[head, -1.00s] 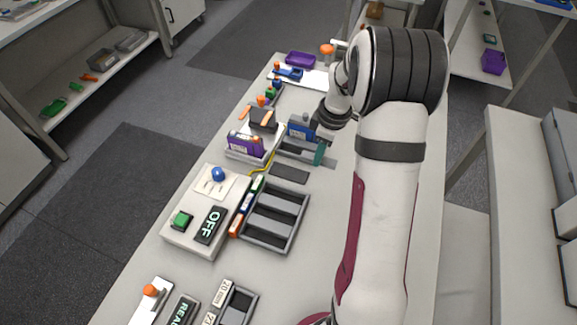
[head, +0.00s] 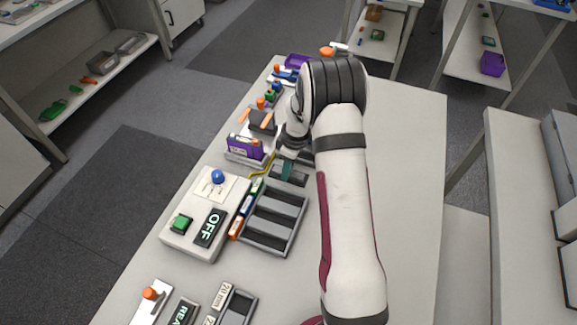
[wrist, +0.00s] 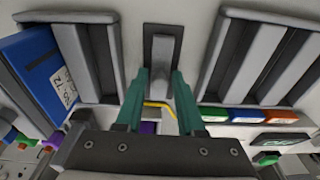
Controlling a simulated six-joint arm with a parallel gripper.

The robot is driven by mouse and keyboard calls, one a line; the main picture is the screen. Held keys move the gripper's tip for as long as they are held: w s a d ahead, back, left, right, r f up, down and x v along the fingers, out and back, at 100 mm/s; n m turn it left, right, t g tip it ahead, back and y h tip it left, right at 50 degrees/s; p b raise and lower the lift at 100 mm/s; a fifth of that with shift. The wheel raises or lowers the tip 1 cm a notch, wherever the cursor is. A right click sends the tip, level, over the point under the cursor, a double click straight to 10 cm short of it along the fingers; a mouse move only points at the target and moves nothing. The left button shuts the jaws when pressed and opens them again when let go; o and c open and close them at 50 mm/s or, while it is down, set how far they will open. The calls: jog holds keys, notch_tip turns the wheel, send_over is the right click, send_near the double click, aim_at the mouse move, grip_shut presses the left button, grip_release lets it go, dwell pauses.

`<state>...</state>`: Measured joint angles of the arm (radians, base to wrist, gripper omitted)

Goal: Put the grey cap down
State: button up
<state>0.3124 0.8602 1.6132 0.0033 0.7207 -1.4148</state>
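My gripper (wrist: 161,76) has two teal fingers, which show on either side of a small grey cap (wrist: 163,56) in the wrist view. The fingers look closed on the cap's sides. The cap is over a dark rectangular pad (wrist: 150,32) on the bench; whether it touches the pad I cannot tell. In the head view my gripper (head: 287,168) points down at the same pad (head: 298,180), between two slotted trays. The cap is not clear in that view.
A box reading OFF (head: 182,243) and a purple pack (head: 246,148) stand close. The bench's right side is clear.

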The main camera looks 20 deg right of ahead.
aim_at(293, 173)
jog(key=shift+o, duration=1.1)
notch_tip(293, 173, up, 12)
jog(key=s+d, duration=0.1)
jog(key=s+a+r+m, duration=0.6)
jog(key=s+a+r, duration=0.35)
jog(key=s, duration=0.35)
jog(key=s+a+m, duration=0.3)
jog(key=s+m, duration=0.1)
jog(key=s, duration=0.4)
jog(key=s+a+m+g, duration=0.1)
jog(key=s+a+m, duration=0.2)
jog(key=s, duration=0.6)
jog(key=shift+s+a+f+m+y, duration=0.25)
jog(key=shift+a+m+y, duration=0.15)
jog(key=shift+m, duration=0.3)
